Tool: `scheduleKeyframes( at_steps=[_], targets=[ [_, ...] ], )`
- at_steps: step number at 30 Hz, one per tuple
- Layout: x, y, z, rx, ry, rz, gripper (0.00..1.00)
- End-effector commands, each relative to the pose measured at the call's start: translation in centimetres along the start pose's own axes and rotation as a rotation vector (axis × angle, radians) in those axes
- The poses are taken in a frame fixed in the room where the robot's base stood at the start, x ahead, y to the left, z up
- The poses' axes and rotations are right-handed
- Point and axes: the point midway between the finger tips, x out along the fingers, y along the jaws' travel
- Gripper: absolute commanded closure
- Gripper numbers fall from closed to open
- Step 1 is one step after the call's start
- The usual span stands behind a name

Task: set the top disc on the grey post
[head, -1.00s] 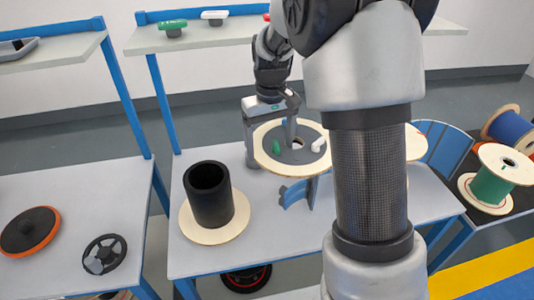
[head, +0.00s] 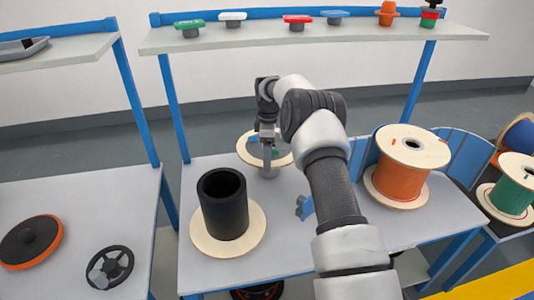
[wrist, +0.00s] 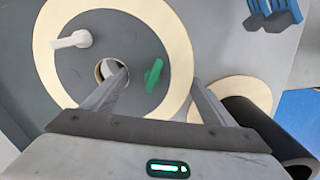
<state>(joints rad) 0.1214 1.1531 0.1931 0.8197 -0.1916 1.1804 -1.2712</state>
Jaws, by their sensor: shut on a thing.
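The top disc (head: 246,151) is a pale wooden ring with a grey middle, a centre hole, and a white and a green knob. In the wrist view the disc (wrist: 118,32) faces the camera. My gripper (head: 268,150) is shut on it near the back of the table. In the wrist view, one finger of my gripper (wrist: 158,85) is at the hole, the other at the outer rim. The post (head: 224,208) is a dark, hollow cylinder, upright on a pale wooden disc. The post also shows at lower right in the wrist view (wrist: 265,128). Its top is clear.
An orange spool (head: 401,178) and blue curved panels (head: 465,156) stand at the right. A small blue bracket (head: 305,207) is on the table (head: 290,240) between post and arm. A shelf (head: 240,33) with small coloured items runs behind. A green spool (head: 514,182) is far right.

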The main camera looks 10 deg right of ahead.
Motion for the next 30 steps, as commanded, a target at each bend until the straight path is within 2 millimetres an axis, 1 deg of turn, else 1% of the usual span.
scheduleKeyframes(
  at_steps=[9,15,30],
  targets=[
    [3.3,0.0,-0.1,0.001,0.0,0.0,0.52],
    [4.9,0.0,-0.1,0.002,0.0,0.002,0.52],
    [5.2,0.0,-0.1,0.002,0.0,0.001,0.52]
  ],
)
